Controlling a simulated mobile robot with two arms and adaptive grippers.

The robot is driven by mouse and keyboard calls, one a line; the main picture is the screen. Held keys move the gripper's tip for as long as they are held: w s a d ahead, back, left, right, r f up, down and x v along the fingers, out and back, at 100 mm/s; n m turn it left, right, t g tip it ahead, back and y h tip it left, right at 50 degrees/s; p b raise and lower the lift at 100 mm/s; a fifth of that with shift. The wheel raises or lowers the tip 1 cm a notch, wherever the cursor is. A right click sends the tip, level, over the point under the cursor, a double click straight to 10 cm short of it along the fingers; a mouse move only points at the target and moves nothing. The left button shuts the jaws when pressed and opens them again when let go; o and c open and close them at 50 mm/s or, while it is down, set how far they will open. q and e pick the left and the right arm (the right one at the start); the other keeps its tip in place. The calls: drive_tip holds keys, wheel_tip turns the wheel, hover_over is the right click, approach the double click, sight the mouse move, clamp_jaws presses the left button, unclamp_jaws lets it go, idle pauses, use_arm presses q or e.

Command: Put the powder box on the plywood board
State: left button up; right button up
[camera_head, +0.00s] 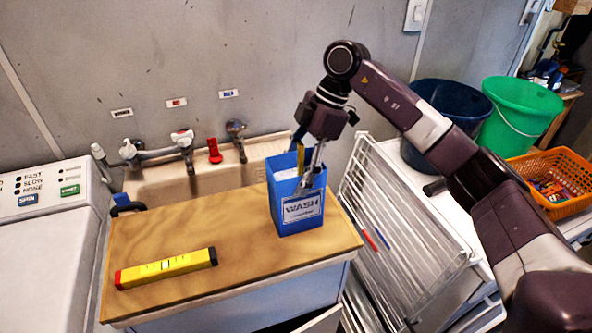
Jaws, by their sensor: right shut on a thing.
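The powder box (296,222) is blue, with a white label reading "WASH" and an open top. It is upright on the right part of the plywood board (190,248), or just above it; I cannot tell if its base touches. The board is a light wood top in front of the sink. My right gripper (305,180) reaches down from above and is shut on the box's wall, one finger inside the box's opening. My left gripper is not in view.
A yellow spirit level (166,268) lies on the board's left part. Behind are a sink (160,190) and taps (184,142). A white wire rack (400,235) stands right of the board. Dark blue (450,98) and green (520,118) buckets and an orange basket (528,190) stand further right.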

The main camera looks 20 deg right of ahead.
drive_tip(key=o, duration=2.1)
drive_tip(key=b+v, duration=0.2)
drive_tip(key=v, duration=1)
drive_tip(key=shift+s+a+f, duration=0.1)
